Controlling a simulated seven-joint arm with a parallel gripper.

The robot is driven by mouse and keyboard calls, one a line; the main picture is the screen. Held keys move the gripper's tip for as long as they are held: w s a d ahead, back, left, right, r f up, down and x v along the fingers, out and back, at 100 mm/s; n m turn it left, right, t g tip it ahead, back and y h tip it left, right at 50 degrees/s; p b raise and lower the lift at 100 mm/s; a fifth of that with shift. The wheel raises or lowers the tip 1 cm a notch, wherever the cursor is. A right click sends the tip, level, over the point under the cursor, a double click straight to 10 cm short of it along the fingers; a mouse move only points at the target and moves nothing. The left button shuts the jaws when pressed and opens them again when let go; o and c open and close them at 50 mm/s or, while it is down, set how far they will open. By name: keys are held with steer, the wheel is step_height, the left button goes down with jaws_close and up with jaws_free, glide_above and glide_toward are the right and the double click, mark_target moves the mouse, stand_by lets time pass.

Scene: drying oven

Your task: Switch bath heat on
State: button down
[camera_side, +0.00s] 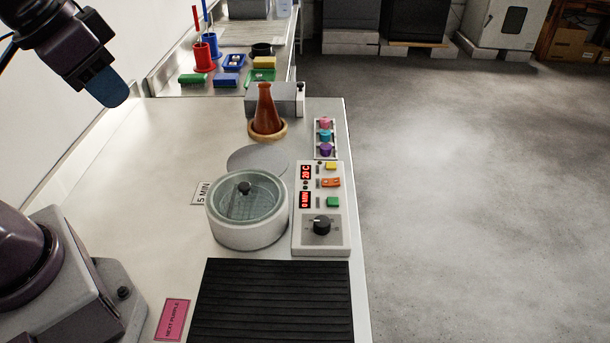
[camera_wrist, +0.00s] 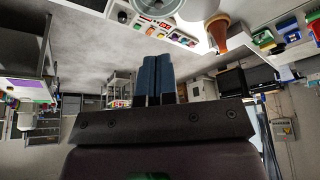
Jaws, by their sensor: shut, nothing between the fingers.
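The bath (camera_side: 247,222) is a round white pot with a glass lid and dark knob, standing on the bench. Its control panel (camera_side: 322,240) stands just to its right. The panel has two red displays (camera_side: 305,172) reading about 20 C and 0 MIN. It also carries a yellow button (camera_side: 331,166), an orange-red rocker switch (camera_side: 331,183), a green button (camera_side: 333,202) and a black dial (camera_side: 321,225). My gripper (camera_side: 112,95) is shut and empty, high at the upper left, well apart from the panel. Its blue fingers (camera_wrist: 154,78) are together in the wrist view.
An orange-brown flask (camera_side: 265,112) stands on a round wooden ring behind the bath. Pink, cyan and purple items (camera_side: 325,136) sit in a rack behind the panel. A black ribbed mat (camera_side: 272,303) lies in front. Red and blue cups (camera_side: 207,48) and coloured trays stand at the back.

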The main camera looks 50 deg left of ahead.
steer(key=w+d+f+m+g, duration=0.1)
steer(key=w+f+g, duration=0.15)
steer(key=w, duration=0.45)
steer(key=w+f+m+g, duration=0.1)
steer(key=w+f, duration=0.3)
steer(key=w, duration=0.2)
steer(key=m+t+h, duration=0.2)
steer(key=m+h, duration=0.1)
steer(key=m, duration=0.4)
glide_above(339, 180)
steer(key=s+a, duration=0.3)
step_height(339, 180, down, 9)
steer(key=shift+s+a+f, duration=0.15)
steer(key=shift+a, duration=0.1)
steer(key=shift+g, duration=0.25)
steer(key=x, duration=1.4)
steer(key=shift+s+a+f, duration=0.1)
steer(key=shift+s+a, duration=0.1)
steer(key=shift+a, duration=0.15)
